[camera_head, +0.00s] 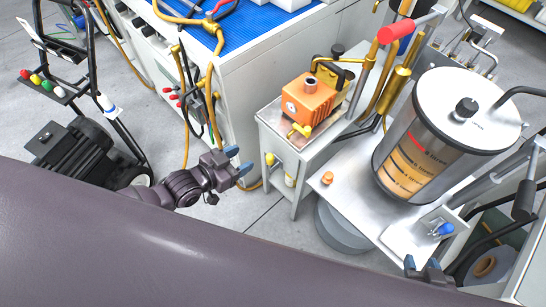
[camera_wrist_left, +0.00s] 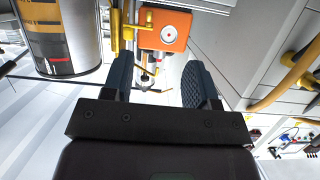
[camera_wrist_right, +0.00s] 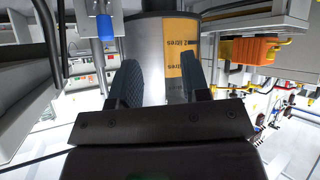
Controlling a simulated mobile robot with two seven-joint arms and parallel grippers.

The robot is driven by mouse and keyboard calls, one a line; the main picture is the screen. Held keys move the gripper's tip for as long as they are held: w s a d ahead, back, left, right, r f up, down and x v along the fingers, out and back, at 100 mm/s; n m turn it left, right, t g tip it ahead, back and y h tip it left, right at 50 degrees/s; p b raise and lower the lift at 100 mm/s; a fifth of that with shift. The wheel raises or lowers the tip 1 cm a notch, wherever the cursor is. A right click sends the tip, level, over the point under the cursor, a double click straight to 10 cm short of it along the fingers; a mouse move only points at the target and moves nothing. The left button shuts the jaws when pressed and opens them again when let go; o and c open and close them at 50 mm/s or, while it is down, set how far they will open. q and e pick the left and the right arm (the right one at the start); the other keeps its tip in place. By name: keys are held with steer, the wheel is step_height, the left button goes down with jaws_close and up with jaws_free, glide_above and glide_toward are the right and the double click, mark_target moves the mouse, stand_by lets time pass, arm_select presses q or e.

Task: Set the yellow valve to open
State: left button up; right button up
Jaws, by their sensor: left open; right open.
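An orange pump (camera_head: 308,98) stands on a small white cart right of centre in the head view. A small yellow valve handle (camera_head: 301,130) sticks out low on its front. The handle also shows in the left wrist view (camera_wrist_left: 150,71), beyond and between the fingers, below the orange pump body (camera_wrist_left: 165,30). A second yellow fitting (camera_head: 270,158) hangs at the cart's left front edge. My left gripper (camera_head: 239,161) is open and empty, left of the cart and apart from the handle. My right gripper (camera_head: 423,264) is open and empty near the bottom right, in front of the lower tray.
A steel cylinder (camera_head: 448,130) with an orange label stands on a metal tray (camera_head: 350,191), with a blue knob (camera_head: 443,229) in front. A blue-topped bench (camera_head: 248,26) is behind.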

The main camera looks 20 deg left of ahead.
arm_select(q)
steer(key=m+g+h+b, duration=0.1)
steer(key=g+b, duration=0.1)
steer(key=b, duration=0.3)
glide_toward(268, 159)
steer(key=shift+m, duration=0.3)
steer(key=x, duration=0.2)
steer(key=b+x, duration=0.1)
steer(key=x, duration=0.2)
steer(key=b+x, duration=0.1)
steer(key=x, duration=0.1)
steer(key=shift+w+a+f, duration=0.15)
steer(key=shift+a+f, duration=0.05)
steer(key=shift+f, duration=0.25)
steer(key=x, duration=0.3)
steer(key=shift+r+b, duration=0.1)
steer(key=shift+b, duration=0.3)
steer(key=shift+w+d, duration=0.3)
steer(key=shift+w, duration=0.05)
steer(key=shift+h, duration=0.3)
arm_select(e)
step_height(268, 159, down, 9)
steer(key=s+a+g, duration=0.1)
steer(key=shift+r+n, duration=0.2)
steer(key=shift+n, duration=0.2)
